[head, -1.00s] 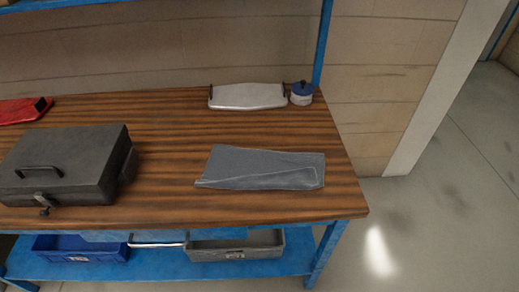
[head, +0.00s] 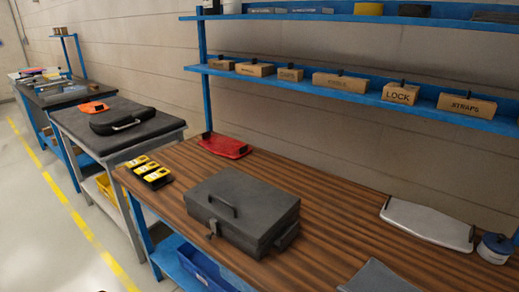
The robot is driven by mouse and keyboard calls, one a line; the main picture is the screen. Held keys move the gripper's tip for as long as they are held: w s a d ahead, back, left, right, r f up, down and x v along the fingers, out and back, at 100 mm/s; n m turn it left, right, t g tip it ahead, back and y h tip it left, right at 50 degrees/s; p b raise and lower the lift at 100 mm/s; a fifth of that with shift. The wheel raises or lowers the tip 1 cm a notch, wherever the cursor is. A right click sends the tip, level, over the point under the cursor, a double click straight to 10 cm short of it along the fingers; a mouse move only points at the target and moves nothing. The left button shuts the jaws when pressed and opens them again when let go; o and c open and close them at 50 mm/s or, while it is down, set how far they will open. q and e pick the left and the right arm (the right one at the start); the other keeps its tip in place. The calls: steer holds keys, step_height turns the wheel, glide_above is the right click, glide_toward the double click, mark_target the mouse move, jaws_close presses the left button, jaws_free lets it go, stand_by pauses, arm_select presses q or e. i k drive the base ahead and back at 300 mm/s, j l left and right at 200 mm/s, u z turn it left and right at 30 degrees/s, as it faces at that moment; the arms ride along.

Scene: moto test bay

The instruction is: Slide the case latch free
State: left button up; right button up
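A dark grey case (head: 243,212) with a closed lid sits on the wooden workbench (head: 320,215), near its front edge. Its handle (head: 223,205) lies on the lid. The case latch (head: 213,229) is a small metal piece at the front face, below the handle; its exact position is too small to tell. Another dark fitting (head: 287,236) sticks out at the right side of the case. Neither of my grippers shows in the head view.
A red tray-like item (head: 225,147) and yellow-black devices (head: 152,174) lie on the bench. A silver tray (head: 427,222), blue-lidded jar (head: 495,248) and grey cloth (head: 376,277) are at right. Labelled boxes (head: 336,82) stand on the blue shelf. A blue bin (head: 201,268) sits below.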

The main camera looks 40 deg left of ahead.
mark_target(215, 232)
steer(key=u, duration=1.7)
